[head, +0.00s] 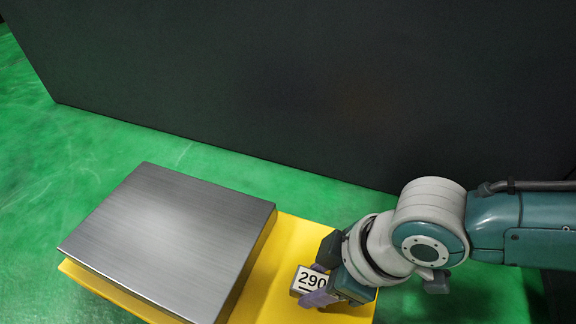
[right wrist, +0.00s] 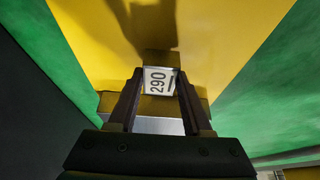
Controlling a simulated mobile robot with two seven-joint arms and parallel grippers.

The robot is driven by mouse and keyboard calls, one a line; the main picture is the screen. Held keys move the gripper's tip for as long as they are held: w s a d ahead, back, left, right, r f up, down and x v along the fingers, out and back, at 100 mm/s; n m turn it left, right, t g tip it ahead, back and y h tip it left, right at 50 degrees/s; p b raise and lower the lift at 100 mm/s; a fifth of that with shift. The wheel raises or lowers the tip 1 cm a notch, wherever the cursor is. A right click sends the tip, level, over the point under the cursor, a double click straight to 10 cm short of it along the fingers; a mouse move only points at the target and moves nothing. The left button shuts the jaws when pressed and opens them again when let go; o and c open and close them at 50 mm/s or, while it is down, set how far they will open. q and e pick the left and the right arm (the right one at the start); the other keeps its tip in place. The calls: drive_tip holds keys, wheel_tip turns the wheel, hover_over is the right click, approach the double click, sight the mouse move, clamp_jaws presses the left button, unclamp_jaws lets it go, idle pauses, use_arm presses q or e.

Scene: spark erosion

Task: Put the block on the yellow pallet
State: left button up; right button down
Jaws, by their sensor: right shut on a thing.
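I cannot tell whether the block's underside touches the pallet. My left gripper is not in view.
A large brushed-metal block (head: 168,240) covers the left part of the pallet. Bare yellow surface lies between it and my right gripper. A tall dark wall (head: 300,90) stands behind, and green floor (head: 90,150) surrounds the pallet.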

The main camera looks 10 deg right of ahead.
drive_tip(key=shift+f+b, duration=0.35)
drive_tip(key=shift+f, duration=0.6)
drive_tip(key=shift+a+r, duration=0.1)
drive_tip(key=shift+c, duration=1.7)
unclamp_jaws()
